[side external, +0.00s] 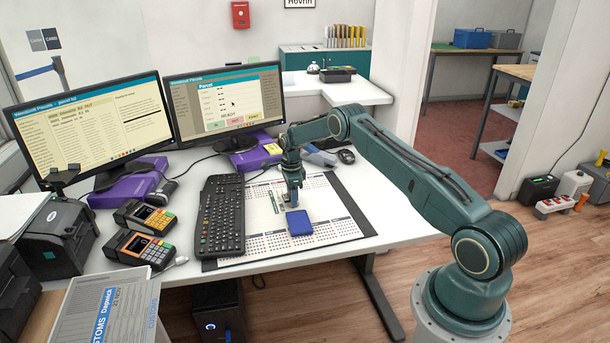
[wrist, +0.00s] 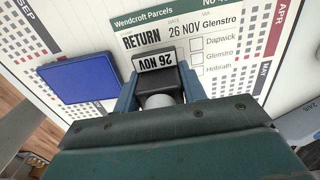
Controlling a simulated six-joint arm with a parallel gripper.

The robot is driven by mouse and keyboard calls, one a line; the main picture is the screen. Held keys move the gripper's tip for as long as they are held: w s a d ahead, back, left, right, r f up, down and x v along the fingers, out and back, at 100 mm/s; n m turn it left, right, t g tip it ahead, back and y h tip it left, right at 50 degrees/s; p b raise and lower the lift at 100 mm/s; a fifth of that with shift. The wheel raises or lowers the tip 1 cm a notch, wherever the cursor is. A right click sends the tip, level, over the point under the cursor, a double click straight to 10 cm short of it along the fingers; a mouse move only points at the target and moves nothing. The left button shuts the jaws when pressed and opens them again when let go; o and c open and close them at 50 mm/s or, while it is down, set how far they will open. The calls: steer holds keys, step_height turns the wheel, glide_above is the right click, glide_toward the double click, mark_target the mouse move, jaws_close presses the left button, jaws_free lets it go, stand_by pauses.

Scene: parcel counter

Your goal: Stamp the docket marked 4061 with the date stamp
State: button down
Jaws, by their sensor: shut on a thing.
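My gripper (wrist: 160,88) is shut on the date stamp (wrist: 157,62), a dark block whose white label reads 26 NOV, upside down in the wrist view. The docket (wrist: 130,43), headed Wendcroft Parcels, lies just beyond the stamp. RETURN, 26 NOV under DATE and Glenstro show on it; its number is cut off after "40". The stamp overlaps its near edge; I cannot tell whether it touches. The stamp's underside is hidden. A flat blue pad (wrist: 83,78) lies left of the stamp. In the side view, my gripper (side external: 291,205) is low over the mat, behind the blue pad (side external: 299,222).
A calendar mat (side external: 330,228) lies under the docket and pad. A keyboard (side external: 221,215) is left of it, with two card terminals (side external: 145,215) farther left. Monitors (side external: 224,103) stand behind. The mat's right part is clear.

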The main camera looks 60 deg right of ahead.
steer(key=shift+r, duration=2.95)
steer(key=shift+s, duration=0.1)
